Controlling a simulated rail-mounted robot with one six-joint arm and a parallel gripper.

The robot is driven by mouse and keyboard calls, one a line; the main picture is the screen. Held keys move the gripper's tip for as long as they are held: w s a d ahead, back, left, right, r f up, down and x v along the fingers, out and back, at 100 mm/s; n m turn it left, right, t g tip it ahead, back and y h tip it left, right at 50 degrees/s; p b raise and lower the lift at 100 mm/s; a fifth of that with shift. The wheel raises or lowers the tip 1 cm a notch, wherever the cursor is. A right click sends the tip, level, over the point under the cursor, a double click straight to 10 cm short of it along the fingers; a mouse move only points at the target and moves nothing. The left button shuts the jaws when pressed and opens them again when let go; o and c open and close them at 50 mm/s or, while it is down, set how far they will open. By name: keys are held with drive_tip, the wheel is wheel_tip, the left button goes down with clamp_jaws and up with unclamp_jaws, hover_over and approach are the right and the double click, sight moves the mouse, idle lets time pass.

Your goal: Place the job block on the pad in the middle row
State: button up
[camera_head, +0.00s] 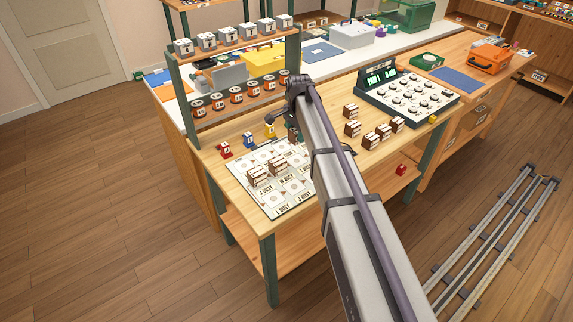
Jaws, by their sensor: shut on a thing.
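My gripper (273,117) is over the back of the wooden table, at the far end of my arm. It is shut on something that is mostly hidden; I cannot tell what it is. A white sheet with printed pads (290,205) lies on the table in front of the gripper, labelled with words such as "BUSY". Brown blocks with white marks (258,172) stand on it. I cannot tell which block is the job block. The arm covers the sheet's right side.
Red (225,150), blue (248,140) and yellow (270,130) pieces stand behind the sheet. A shelf rack (240,47) with grey blocks and orange reels rises behind them. More brown blocks (352,128) and a console with dials (408,92) stand to the right.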

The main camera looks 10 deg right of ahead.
sight(297, 161)
wheel_tip(297, 161, down, 10)
drive_tip(key=b, duration=0.8)
drive_tip(key=shift+b, duration=0.4)
drive_tip(key=shift+r+p, duration=0.3)
drive_tip(key=shift+r, duration=0.05)
drive_tip(key=shift+f, duration=0.25)
drive_tip(key=o, duration=0.9)
drive_tip(key=shift+o, duration=0.2)
wheel_tip(297, 161, up, 13)
drive_tip(key=p, duration=1.2)
drive_tip(key=shift+f, duration=0.1)
drive_tip(key=s+n, duration=1.2)
drive_tip(key=s, duration=1.8)
drive_tip(key=shift+s+f+n, duration=0.15)
drive_tip(key=shift+s+n, duration=0.15)
drive_tip(key=shift+s, duration=0.1)
